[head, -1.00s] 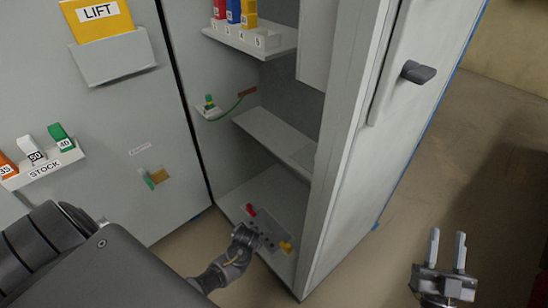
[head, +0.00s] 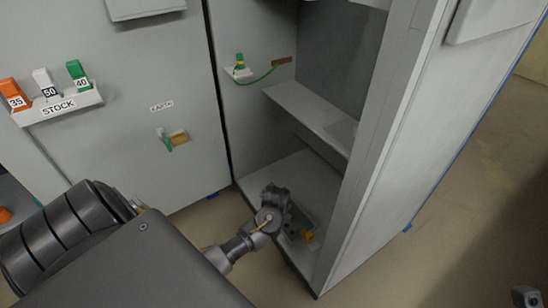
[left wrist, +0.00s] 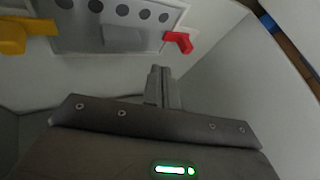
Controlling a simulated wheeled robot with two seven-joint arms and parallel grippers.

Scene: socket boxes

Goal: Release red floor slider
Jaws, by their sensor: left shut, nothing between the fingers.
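The red slider (left wrist: 180,41) sits at the right end of a pale plate (left wrist: 75,35) with a row of dark round holes, in the left wrist view. A yellow slider (left wrist: 28,35) is at the plate's other end; it also shows in the head view (head: 307,236). My left gripper (left wrist: 162,72) is shut and empty, its fingertips just below and left of the red slider in the picture, apparently apart from it. In the head view my left gripper is over the cabinet floor and hides the red slider. Only a small grey piece of my right gripper (head: 526,297) shows at the bottom right corner.
The open cabinet has a shelf (head: 310,115) above the floor and a side wall (head: 385,150) close right of my left arm. A green plug (head: 239,62) with a green cable is on the inner wall. A STOCK rack (head: 60,105) holds several labelled pieces at left.

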